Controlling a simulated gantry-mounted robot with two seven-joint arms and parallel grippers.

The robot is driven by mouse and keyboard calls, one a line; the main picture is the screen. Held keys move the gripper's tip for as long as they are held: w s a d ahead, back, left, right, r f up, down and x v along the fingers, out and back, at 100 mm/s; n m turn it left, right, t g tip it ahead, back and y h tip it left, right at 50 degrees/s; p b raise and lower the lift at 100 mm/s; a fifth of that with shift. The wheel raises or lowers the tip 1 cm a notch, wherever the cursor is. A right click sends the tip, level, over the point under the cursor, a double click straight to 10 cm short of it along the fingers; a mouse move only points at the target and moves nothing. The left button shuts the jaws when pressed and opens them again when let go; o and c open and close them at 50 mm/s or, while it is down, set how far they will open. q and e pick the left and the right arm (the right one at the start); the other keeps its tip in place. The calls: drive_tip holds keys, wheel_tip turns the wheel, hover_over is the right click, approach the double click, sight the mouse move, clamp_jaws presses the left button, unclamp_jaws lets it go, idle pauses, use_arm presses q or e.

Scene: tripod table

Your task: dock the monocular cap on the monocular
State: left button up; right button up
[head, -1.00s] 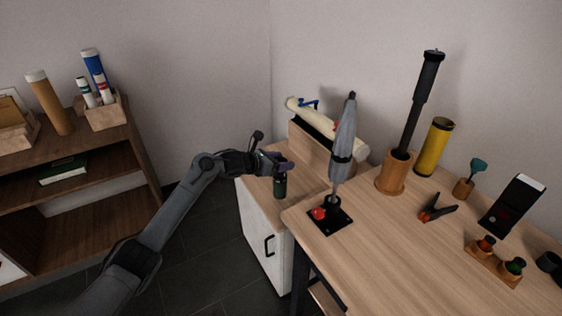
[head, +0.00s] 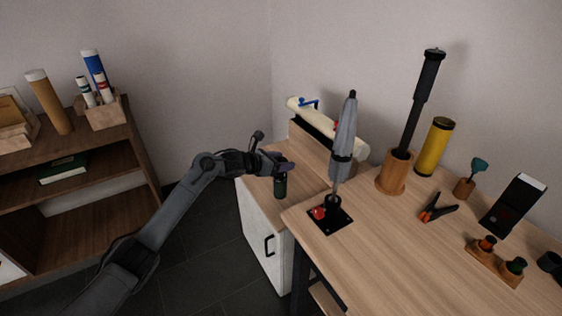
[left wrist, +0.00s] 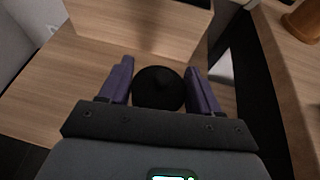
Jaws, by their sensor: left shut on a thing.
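A dark green-black upright cylinder, which looks like the monocular (head: 280,188), stands on the low cabinet beside the table in the head view. My left gripper (head: 284,164) is at its top end, fingers pointing down around it. In the left wrist view, a round black thing with a small raised centre, which looks like the monocular cap (left wrist: 158,89), sits between the purple fingers of the left gripper (left wrist: 160,84), shut on it. The cap hides what is below it, so I cannot tell whether it touches the monocular. My right gripper is not in view.
The cabinet top (head: 262,187) has a wooden box (head: 308,152) with a cream roll behind the gripper. On the table (head: 390,260) stand a grey folded thing (head: 343,140) on a black plate, a wooden cup (head: 393,178) with a black pole, and a yellow tube (head: 433,148).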

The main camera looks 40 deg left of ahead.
use_arm(q)
drive_tip(key=shift+f+b, duration=0.3)
drive_tip(key=shift+f, duration=0.15)
drive_tip(key=o, duration=0.7)
drive_tip(key=shift+p+v, duration=0.7)
drive_tip(key=shift+v, duration=0.25)
drive_tip(key=shift+p+v, duration=2.15)
drive_tip(key=shift+v, duration=2.45)
drive_tip(key=shift+w+a, duration=0.1)
drive_tip(key=shift+f, duration=0.1)
